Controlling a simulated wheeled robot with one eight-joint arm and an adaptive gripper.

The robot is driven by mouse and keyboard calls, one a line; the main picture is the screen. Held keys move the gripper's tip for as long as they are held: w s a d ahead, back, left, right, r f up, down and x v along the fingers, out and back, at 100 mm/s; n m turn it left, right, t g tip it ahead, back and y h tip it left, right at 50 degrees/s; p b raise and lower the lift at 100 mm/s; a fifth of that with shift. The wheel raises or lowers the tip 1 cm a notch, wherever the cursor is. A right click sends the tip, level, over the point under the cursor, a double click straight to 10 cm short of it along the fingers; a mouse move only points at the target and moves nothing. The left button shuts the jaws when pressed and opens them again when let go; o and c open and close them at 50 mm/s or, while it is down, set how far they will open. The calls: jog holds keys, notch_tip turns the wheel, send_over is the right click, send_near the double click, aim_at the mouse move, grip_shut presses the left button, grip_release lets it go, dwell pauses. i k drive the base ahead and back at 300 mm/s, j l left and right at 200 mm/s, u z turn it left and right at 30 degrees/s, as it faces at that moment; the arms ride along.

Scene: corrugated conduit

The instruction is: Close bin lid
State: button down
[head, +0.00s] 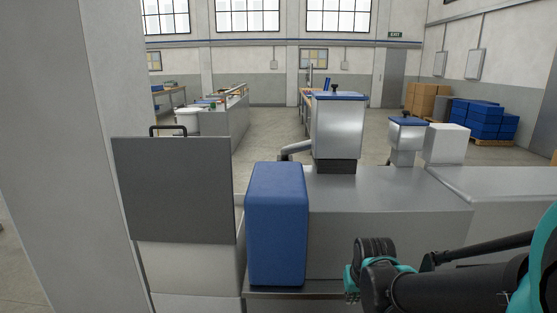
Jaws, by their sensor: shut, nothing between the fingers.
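A pale grey bin (190,268) stands at the left of the head view, beside the grey column. A flat dark grey panel (175,190) stands upright above it and looks like its raised lid. A black handle (168,130) shows at the panel's top edge. The bin's opening is hidden behind the panel. My arm comes in from the lower right, in teal and black, well apart from the bin. I cannot make out gripper fingers in this view.
A blue rounded box (277,222) stands just right of the bin. A grey machine (390,205) with a blue-topped hopper (337,125) fills the middle and right. A wide column (60,160) borders the bin on the left. Open floor (265,130) lies behind.

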aim_at(173, 189)
jog(key=j, duration=0.9)
jog(key=k+j, duration=0.1)
jog(key=j, duration=0.2)
jog(key=j+z, duration=0.1)
jog(key=j, duration=0.2)
jog(key=k, duration=0.05)
